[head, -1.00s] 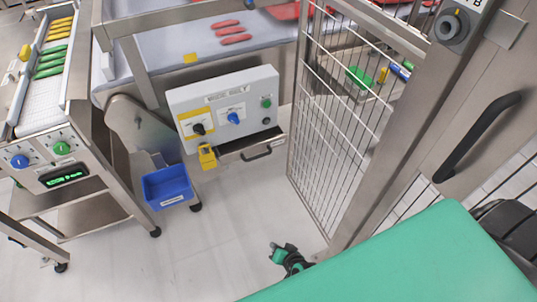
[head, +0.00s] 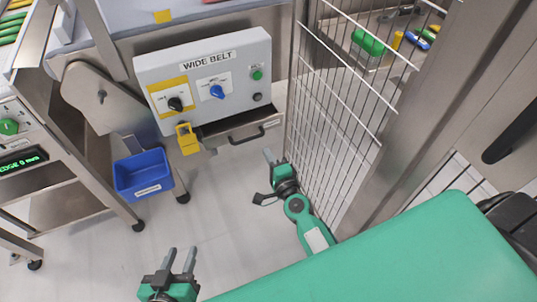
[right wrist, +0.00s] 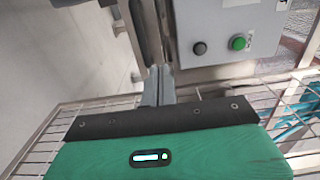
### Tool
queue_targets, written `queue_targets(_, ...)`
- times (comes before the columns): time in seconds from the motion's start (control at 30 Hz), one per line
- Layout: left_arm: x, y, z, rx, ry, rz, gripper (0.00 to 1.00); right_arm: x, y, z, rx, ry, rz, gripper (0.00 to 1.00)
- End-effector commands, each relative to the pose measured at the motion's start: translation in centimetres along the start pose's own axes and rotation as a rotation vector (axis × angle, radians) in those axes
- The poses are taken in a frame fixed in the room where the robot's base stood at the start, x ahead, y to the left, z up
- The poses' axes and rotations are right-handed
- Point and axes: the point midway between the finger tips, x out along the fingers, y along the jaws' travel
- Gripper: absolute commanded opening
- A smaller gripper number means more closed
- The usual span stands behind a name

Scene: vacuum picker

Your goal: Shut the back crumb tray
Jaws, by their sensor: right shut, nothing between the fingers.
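The crumb tray (head: 236,144) is a steel drawer under the grey control box marked WIDE BELT. My left gripper (head: 181,250) is open and empty, low in the head view above the floor.
The control box (head: 205,78) has knobs and buttons. A blue bin (head: 143,176) is further left. A wire mesh guard (head: 335,120) stands close to my right arm. The floor between is clear.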

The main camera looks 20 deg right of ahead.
Motion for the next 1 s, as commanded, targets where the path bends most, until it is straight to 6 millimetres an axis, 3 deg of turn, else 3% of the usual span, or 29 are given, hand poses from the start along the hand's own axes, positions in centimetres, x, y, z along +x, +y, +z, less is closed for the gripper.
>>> queue_targets(0.5, 0.1, 0.1, -0.1, -0.002, 0.017, 0.003, 0.36, 9.1, 0.0, 0.0, -0.001, 0.0, -0.001, 0.0)
queue_targets(0.73, 0.2, 0.4, -0.3, -0.006, 0.044, 0.011, 0.36, 11.0, 0.1, 0.0, -0.002, 0.0, 0.0, 0.0)
queue_targets(1.0, 0.2, 0.5, 0.2, -0.007, 0.038, 0.011, 0.36, 11.3, 0.1, 0.0, -0.002, 0.0, 0.001, 0.0)
